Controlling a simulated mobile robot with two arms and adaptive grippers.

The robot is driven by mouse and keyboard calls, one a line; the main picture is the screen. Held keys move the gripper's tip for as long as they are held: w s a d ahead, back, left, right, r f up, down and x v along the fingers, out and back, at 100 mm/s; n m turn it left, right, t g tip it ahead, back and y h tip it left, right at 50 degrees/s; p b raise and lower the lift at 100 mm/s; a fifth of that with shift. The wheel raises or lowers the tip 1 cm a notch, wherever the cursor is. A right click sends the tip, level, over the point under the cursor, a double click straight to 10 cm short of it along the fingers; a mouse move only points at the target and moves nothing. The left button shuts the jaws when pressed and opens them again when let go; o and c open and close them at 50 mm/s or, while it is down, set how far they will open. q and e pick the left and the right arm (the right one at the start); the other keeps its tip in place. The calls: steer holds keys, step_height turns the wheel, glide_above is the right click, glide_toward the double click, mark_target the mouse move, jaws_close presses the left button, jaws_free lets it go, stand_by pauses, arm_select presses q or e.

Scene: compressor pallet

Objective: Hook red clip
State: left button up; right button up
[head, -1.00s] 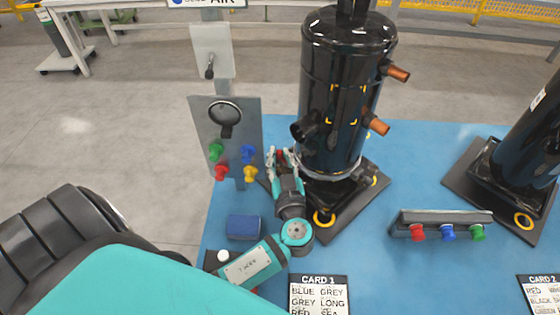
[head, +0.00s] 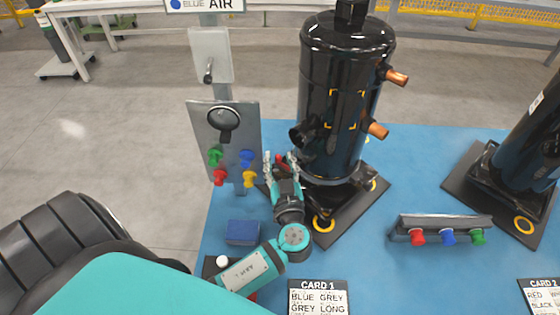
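My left gripper (head: 280,162) points away from me, just left of the base of the black compressor (head: 342,100). Its two fingers stand apart, and a small red piece (head: 281,160) shows between or just behind them. I cannot tell whether the fingers touch it. One red clip (head: 219,177) is on the grey upright panel (head: 237,120), below a green clip (head: 215,157). Another red clip (head: 418,237) is on the low grey rail (head: 445,223) at the right. My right gripper is out of view.
A blue clip (head: 247,158) and a yellow clip (head: 249,179) are also on the panel. A blue block (head: 242,232) lies on the blue surface by my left forearm. Card 1 (head: 318,298) lies in front. A second compressor (head: 520,140) stands at the right edge.

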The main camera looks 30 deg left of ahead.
arm_select(q)
steer(key=v, duration=0.8)
stand_by(0.5)
